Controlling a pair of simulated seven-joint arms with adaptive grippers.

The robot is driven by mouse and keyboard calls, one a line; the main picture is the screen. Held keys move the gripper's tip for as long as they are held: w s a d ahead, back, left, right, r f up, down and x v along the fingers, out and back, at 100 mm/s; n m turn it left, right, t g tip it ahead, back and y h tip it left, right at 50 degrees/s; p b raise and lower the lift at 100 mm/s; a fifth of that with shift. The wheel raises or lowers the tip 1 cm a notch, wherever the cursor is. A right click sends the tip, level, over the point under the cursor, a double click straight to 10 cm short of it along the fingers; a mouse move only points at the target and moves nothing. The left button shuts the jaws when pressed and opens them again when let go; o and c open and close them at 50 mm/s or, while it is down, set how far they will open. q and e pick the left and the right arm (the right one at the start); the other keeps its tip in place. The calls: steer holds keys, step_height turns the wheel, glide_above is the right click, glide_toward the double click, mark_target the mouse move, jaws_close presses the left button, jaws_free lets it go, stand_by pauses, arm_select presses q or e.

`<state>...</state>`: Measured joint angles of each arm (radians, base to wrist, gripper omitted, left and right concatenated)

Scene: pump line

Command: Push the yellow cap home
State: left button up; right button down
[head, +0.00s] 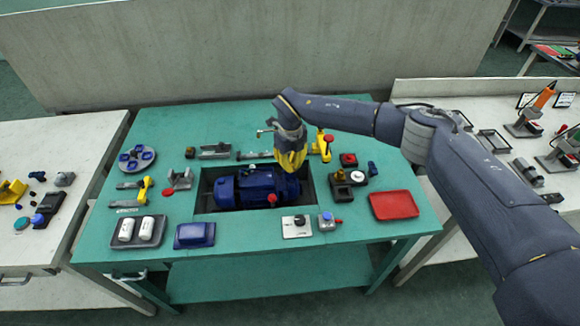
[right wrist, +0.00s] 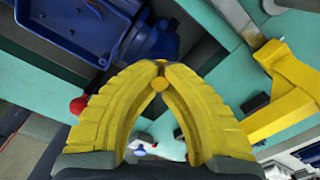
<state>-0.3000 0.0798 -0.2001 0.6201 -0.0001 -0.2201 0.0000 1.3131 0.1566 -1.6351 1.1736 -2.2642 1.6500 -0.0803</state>
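My right gripper (head: 291,166) is over the right end of the blue motor (head: 250,190), which lies in a dark recess in the green table. In the right wrist view its yellow fingers (right wrist: 160,68) come together at the tips. A small round yellow piece, which looks like the yellow cap (right wrist: 159,84), sits between them. The blue motor (right wrist: 80,30) fills the upper left of that view, apart from the fingertips as far as I can see. The cap's seat is hidden, and in the head view the fingers hide the cap. My left gripper is not in view.
A yellow tool with a red top (head: 322,146) stands close right of the gripper. A dark fixture (head: 343,188), a red tray (head: 394,205) and a white switch plate (head: 296,226) are further right and in front. A red knob (head: 272,199) is by the motor.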

mark_target(291, 164)
stand_by(0.6)
steer(key=shift+r, duration=3.5)
